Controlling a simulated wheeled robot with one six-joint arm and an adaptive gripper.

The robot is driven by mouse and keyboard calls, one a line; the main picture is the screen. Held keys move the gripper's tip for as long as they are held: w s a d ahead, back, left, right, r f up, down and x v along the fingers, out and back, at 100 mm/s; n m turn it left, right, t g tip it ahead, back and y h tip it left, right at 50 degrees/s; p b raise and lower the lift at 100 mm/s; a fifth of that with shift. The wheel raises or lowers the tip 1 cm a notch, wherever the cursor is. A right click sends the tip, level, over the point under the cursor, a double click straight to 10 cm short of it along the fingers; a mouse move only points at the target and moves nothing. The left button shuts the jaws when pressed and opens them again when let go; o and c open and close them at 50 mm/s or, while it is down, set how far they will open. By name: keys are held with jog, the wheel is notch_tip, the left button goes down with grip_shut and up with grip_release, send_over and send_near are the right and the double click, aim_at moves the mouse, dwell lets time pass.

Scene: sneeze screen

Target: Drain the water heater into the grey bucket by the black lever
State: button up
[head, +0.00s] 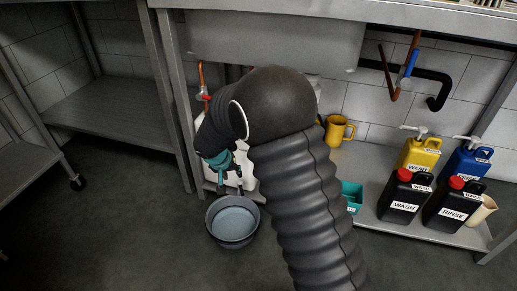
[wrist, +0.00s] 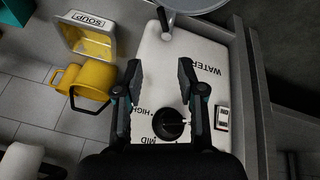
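The white water heater (head: 246,178) stands under the steel sink, mostly hidden by my arm in the head view. In the wrist view its white face (wrist: 205,95) carries the word WATER and a black dial (wrist: 172,123) marked MID and HIGH.
A yellow mug (head: 340,130) and a tub marked SOUP (wrist: 88,38) stand beside the heater. WASH (head: 402,197) and RINSE (head: 452,205) jugs stand at right. Red and blue valve handles and pipes sit below the sink. The floor at left is clear.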

jog(key=s+d+r+p, duration=0.1)
jog(key=s+d+r, duration=0.1)
jog(key=d+r, duration=0.2)
jog(key=s+d+r+p, duration=0.1)
jog(key=s+d+r, duration=0.2)
jog(key=r, duration=0.7)
jog(key=shift+s+d+r, duration=0.15)
jog(key=shift+d+r, duration=0.05)
jog(key=shift+d, duration=0.9)
